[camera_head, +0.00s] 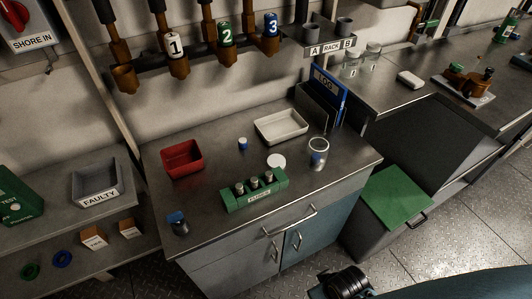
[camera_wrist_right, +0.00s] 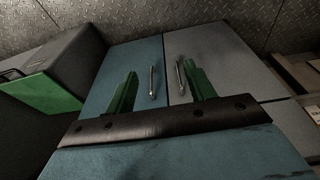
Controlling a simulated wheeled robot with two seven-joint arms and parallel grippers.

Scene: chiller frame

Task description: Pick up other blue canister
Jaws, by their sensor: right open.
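A small white canister with a blue band (camera_head: 242,144) stands upright on the steel worktop, between the red bin and the white tray. Another blue canister (camera_head: 316,160) shows inside or behind a clear glass jar (camera_head: 319,148) at the worktop's right; I cannot tell which. A dark cup-like item with a blue part (camera_head: 178,223) is at the front left corner. My right gripper (camera_wrist_right: 160,70) is open and empty in the right wrist view, its two green fingers in front of the cabinet doors. My left gripper is not in view.
A green rack (camera_head: 254,199) with several metal-topped pieces stands near the worktop's front. A red bin (camera_head: 182,158), a white tray (camera_head: 281,126), a white disc (camera_head: 276,161) and a blue LOG binder (camera_head: 328,90) are around it. Cabinet handles (camera_head: 291,222) stick out in front.

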